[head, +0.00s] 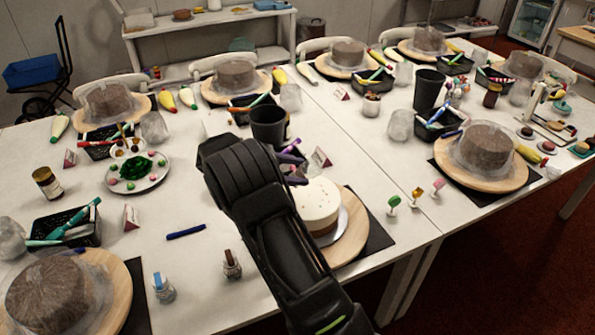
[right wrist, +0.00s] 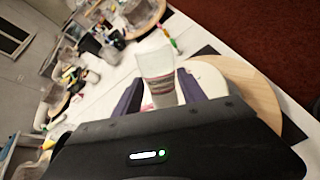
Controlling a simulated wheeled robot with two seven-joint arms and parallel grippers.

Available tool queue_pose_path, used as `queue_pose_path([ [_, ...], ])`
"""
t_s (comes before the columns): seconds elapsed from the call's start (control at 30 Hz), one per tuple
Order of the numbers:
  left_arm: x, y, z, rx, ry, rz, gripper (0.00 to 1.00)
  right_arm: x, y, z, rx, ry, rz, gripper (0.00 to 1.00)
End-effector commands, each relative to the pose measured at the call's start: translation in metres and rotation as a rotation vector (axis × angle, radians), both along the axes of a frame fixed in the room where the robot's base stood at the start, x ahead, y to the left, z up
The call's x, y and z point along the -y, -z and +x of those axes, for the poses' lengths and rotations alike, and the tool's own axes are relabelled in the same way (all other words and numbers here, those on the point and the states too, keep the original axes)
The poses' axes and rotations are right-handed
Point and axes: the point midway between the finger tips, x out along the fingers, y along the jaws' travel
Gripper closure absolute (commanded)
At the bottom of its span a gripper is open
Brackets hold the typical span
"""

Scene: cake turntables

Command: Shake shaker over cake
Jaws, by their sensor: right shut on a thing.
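The white cake (head: 319,198) with small red specks on top sits on a round wooden turntable (head: 352,236) at the front middle of the table. My right gripper (head: 291,163) is above the far left side of the cake, and my arm hides part of the cake. In the right wrist view, the purple fingers of my right gripper (right wrist: 158,96) are shut on a clear shaker (right wrist: 156,64) with reddish contents low in it. The shaker is mostly hidden in the head view. My left gripper is not in view.
Several wrapped brown cakes on wooden turntables stand around, one at right (head: 486,148) and one at front left (head: 60,291). A black cup (head: 268,124) stands just behind my gripper. A blue pen (head: 186,231) lies nearby.

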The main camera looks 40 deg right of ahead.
Motion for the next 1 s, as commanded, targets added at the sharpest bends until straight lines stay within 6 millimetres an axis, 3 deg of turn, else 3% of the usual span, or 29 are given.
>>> queue_pose_path([
  [0.3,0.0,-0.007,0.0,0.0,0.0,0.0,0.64,0.006,-0.014,-0.009,0.002,0.0,0.0,1.0],
  [0.5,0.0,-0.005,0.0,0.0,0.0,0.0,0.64,0.006,-0.012,-0.009,0.001,0.0,-0.001,1.0],
  [0.67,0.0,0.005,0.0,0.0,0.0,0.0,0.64,0.001,0.002,0.0,0.001,0.0,-0.001,1.0],
  [1.0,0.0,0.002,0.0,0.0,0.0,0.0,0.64,0.0,0.0,0.001,-0.019,-0.001,-0.013,1.0],
])
